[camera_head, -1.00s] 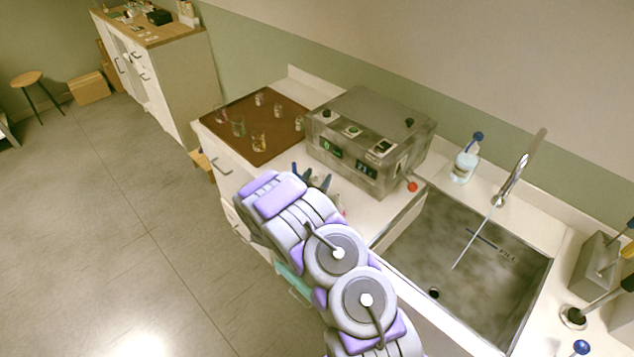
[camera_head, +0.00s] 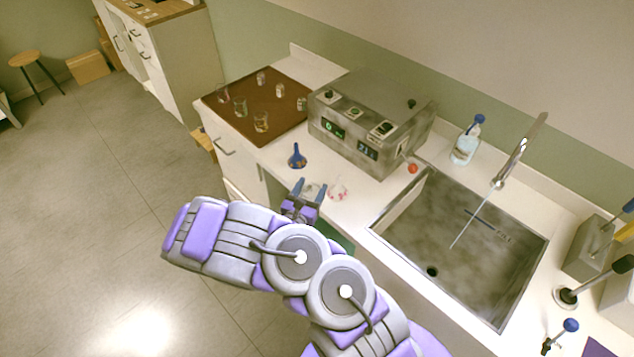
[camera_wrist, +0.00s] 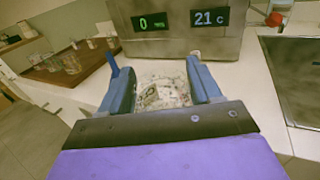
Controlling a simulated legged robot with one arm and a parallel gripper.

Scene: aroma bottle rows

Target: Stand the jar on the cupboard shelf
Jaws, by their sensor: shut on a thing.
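My gripper (camera_head: 308,188) is low over the front edge of the counter, with its blue fingers pointing toward the grey machine. It is shut on a clear glass jar (camera_wrist: 162,92) with a pale label, seen between the fingers in the wrist view. The jar's lower part is hidden behind the gripper body. In the head view the jar is small and mostly hidden by the fingers. No cupboard shelf can be clearly made out; a white cupboard (camera_head: 165,65) stands at the far left, and I cannot tell whether it holds the shelf.
A brown mat (camera_head: 235,122) carries several glass vessels. The grey machine (camera_head: 370,115) is behind. A small clear item with red marks (camera_head: 338,187) is beside my gripper. The sink (camera_head: 455,245) lies to the right.

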